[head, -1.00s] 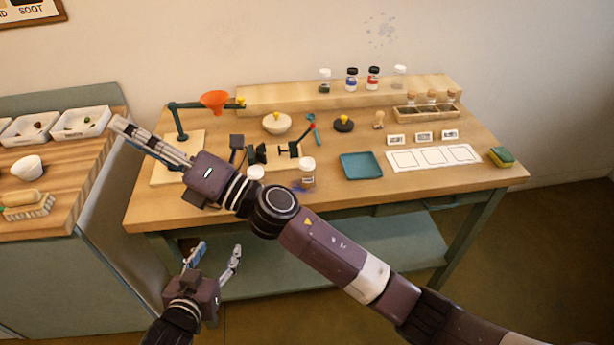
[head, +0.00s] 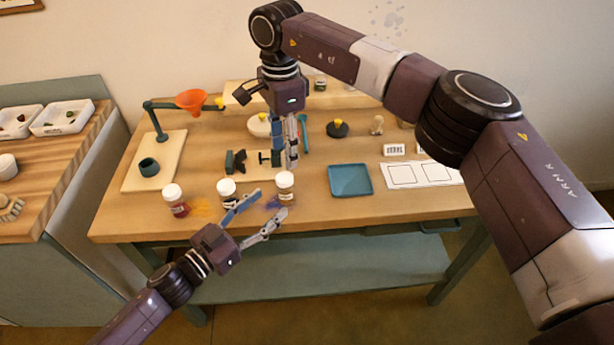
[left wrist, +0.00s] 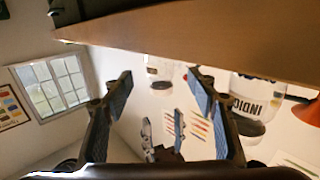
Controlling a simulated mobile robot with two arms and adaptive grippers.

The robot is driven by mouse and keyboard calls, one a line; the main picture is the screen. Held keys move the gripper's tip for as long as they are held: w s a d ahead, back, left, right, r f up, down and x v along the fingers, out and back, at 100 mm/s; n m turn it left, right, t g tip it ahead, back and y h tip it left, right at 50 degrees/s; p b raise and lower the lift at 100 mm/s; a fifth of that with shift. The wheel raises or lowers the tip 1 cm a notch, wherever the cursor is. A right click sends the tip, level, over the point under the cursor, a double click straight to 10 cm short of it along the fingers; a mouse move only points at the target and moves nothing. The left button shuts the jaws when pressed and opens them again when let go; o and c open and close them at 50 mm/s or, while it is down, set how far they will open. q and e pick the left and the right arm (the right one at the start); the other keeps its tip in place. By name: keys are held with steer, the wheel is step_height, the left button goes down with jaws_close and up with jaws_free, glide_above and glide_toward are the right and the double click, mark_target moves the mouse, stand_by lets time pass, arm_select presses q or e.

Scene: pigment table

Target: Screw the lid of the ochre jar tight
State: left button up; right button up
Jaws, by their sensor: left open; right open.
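Three jars with white lids stand upright along the table's front: a left jar with dark red contents (head: 174,193), a middle jar (head: 226,188) and a right jar (head: 285,182). Their labels are too small to read in the head view, so I cannot tell which is ochre. My left gripper (head: 266,212) is open and empty in front of the middle and right jars, fingers pointing right. The left wrist view shows a jar with an upside-down INDIGO-like label (left wrist: 245,104) and another jar (left wrist: 160,70) between the fingers. My right gripper (head: 287,160) is open, pointing down behind the right jar.
A black clamp fixture (head: 236,161) stands beside my right gripper.

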mark_target(279, 194)
arm_select(q)
steer(key=shift+r, duration=0.1)
steer(key=shift+s+a+r, duration=0.2)
steer(key=shift+s+a, duration=0.15)
steer(key=shift+a, duration=0.1)
steer(key=shift+x, duration=4.15)
steer(key=shift+s, duration=0.1)
steer(key=shift+c, duration=0.5)
jaws_close()
